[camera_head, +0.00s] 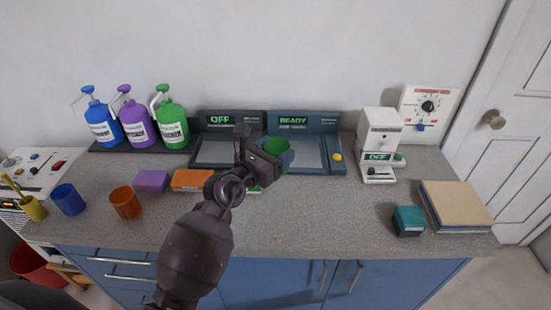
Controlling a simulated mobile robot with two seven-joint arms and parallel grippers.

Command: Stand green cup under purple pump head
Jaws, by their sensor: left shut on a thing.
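The green cup (279,147) is in my left gripper (266,160), which is shut on it above the middle of the counter, in front of the dark panel marked READY. The cup's open mouth shows from above; the gripper hides part of its side. The purple pump head (124,88) tops the purple bottle (137,126) at the back left, between a blue bottle (103,124) and a green bottle (173,126). The held cup is well to the right of the purple bottle. My right gripper is not in view.
A blue cup (69,200), an orange cup (125,203) and a yellow cup (34,208) stand front left. A purple block (152,181) and orange block (192,180) lie before the bottles. A white machine (380,140) and stacked books (456,205) are right. Counter front right of centre is clear.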

